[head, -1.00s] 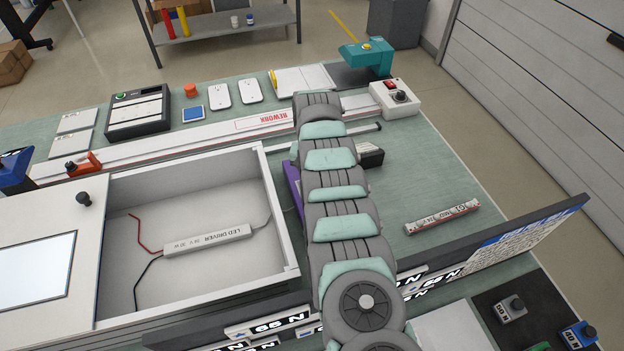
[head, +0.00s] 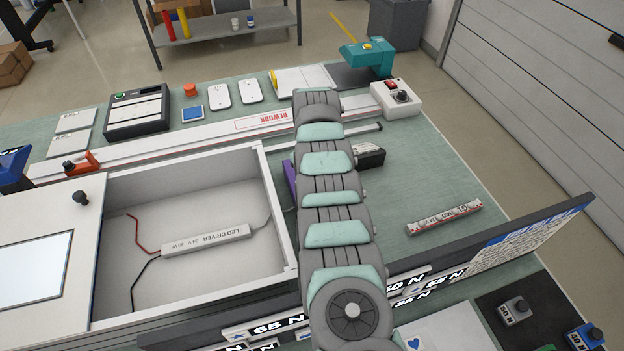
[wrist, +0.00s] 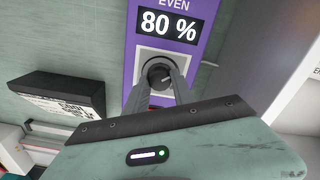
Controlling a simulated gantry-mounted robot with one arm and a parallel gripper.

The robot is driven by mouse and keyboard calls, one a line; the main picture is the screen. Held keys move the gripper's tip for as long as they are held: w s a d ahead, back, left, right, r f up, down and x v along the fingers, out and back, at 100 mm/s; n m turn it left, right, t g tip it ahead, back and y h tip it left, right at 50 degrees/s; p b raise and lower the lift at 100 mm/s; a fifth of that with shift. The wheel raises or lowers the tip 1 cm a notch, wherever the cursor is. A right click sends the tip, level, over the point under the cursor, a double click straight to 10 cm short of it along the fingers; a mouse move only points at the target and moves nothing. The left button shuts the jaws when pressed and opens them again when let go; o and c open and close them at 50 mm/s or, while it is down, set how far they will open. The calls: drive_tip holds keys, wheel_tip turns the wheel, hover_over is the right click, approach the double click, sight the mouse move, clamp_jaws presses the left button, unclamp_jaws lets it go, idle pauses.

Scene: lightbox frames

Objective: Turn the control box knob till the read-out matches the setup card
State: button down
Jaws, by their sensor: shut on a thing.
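The purple control box (wrist: 125,50) fills the upper middle of the wrist view. Its read-out (wrist: 168,27) shows 80 %, with the word EVEN above it. The round dark knob (wrist: 160,75) sits below the read-out on a pale square plate. My gripper (wrist: 160,88) is shut on the knob, one finger on each side. In the head view only a purple edge of the box (head: 290,180) shows beside my arm, which hides the knob and my gripper. I cannot make out which card is the setup card.
A black box with a printed label (wrist: 65,97) stands left of the control box. An open white tray (head: 283,215) holds an LED driver (head: 207,240). A tilted printed board (head: 530,240) stands at the right. A labelled bar (head: 445,217) lies on the open green mat.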

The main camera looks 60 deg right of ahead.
drive_tip(key=shift+n, duration=0.6)
drive_tip(key=c, duration=1.1)
unclamp_jaws()
drive_tip(key=shift+o, duration=0.2)
wheel_tip(320, 180, up, 11)
drive_tip(key=shift+f, duration=0.1)
